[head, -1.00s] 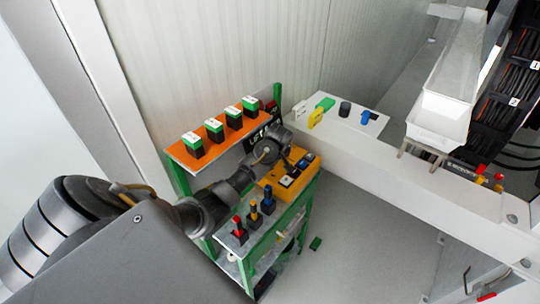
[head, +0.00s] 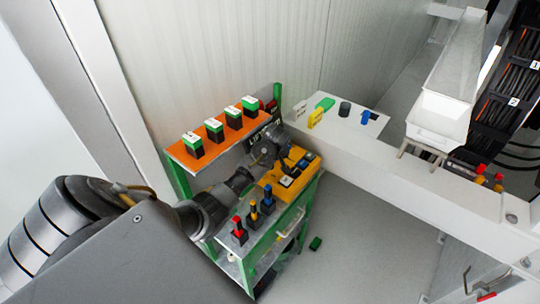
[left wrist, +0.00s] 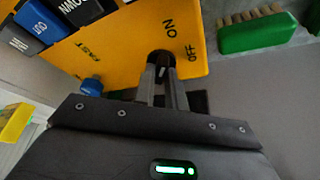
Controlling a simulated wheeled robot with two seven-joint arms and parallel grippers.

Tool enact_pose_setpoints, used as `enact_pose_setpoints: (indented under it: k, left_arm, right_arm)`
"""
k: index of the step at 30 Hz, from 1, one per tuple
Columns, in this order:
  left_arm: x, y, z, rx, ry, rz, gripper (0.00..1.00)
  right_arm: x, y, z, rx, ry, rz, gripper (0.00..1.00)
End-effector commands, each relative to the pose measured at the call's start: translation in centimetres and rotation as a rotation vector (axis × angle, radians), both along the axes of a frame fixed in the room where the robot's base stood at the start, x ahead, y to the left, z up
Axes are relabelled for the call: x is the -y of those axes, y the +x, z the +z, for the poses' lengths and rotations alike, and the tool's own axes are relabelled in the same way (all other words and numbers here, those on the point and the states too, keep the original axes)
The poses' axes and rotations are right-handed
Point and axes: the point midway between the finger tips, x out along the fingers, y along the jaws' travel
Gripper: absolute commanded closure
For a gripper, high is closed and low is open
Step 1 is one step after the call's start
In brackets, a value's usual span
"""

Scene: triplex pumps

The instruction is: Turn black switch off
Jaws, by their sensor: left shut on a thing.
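The yellow control box (head: 305,166) stands on the green-framed cart, and its face fills the top of the left wrist view (left wrist: 120,50). The black switch (left wrist: 163,57) sits near the box edge beside the printed words ON and OFF. My left gripper (left wrist: 163,76) is shut on the black switch, with one finger on each side. In the head view, my left gripper (head: 284,153) is at the far end of the yellow box and hides the switch. I cannot tell which label the switch points to. My right gripper is not in view.
A blue knob (left wrist: 91,86) sits on the box left of my fingers. A green brush (left wrist: 257,30) lies beyond the box. Red, yellow and blue-topped switches (head: 253,212) stand at the cart's near end. An orange shelf (head: 177,151) with green-and-black blocks rises behind.

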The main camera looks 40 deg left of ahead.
Motion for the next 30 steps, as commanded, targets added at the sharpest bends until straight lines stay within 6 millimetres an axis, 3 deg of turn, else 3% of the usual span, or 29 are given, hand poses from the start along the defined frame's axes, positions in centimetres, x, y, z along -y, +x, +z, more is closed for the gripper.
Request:
enact_pose_setpoints:
  k: [21,30]
  left_arm:
    - [-0.28,-0.14,0.11,0.005,-0.001,-0.603,1.00]
    - [-0.38,-0.14,0.13,0.004,-0.001,-0.768,1.00]
  right_arm:
    - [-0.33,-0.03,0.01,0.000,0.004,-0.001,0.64]
    - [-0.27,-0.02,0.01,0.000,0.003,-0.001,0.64]
